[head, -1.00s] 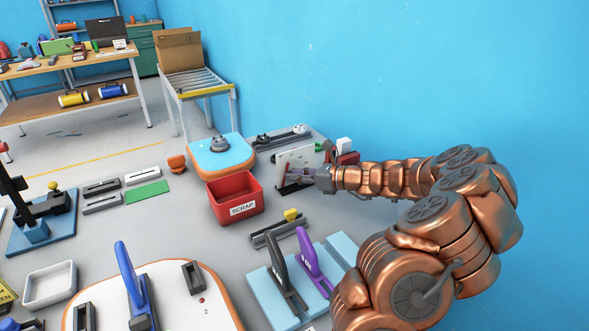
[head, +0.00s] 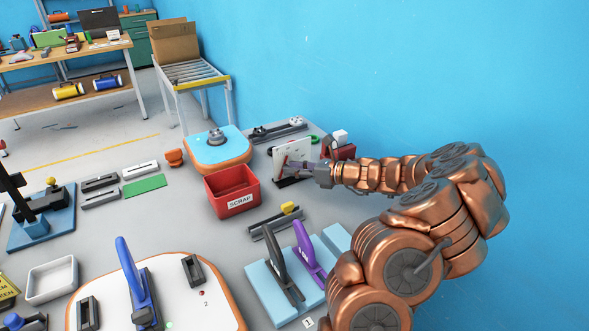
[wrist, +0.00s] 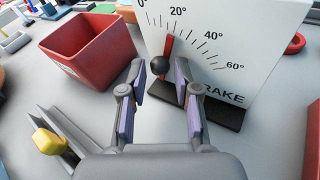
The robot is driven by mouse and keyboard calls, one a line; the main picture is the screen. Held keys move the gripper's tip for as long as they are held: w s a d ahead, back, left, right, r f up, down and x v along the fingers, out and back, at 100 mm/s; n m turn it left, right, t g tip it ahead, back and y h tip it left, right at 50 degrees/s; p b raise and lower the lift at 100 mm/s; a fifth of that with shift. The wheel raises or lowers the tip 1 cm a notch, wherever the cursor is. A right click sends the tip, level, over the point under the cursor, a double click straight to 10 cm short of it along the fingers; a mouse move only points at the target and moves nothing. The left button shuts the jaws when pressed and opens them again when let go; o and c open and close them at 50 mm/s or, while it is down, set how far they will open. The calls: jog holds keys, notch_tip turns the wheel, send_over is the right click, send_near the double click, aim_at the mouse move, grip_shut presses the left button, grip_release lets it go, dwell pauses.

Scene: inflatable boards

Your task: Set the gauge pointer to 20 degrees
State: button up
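The gauge is an upright white board (wrist: 245,40) on a dark foot, with tick marks from 0 to 60° and the word BRAKE. It also stands at the back right of the table in the head view (head: 291,150). Its red pointer (wrist: 168,43) has a black ball knob (wrist: 160,66) and leans slightly right of vertical, its tip just below the scale near the 20° side. My gripper (wrist: 159,74) is open, one finger on each side of the knob; I cannot tell whether either finger touches it. In the head view my gripper (head: 297,166) is at the board's face.
A red SCRAP bin (head: 232,190) stands left of the gripper. A grey rail with a yellow block (head: 289,208) lies in front of it. Black and purple levers (head: 307,252) stand nearer. A red object (head: 343,152) is behind the board, and the blue wall is to the right.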

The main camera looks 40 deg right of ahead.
jog(key=shift+s, duration=0.1)
jog(key=v, duration=1.1)
jog(key=shift+s+d, duration=0.25)
jog(key=shift+s, duration=0.1)
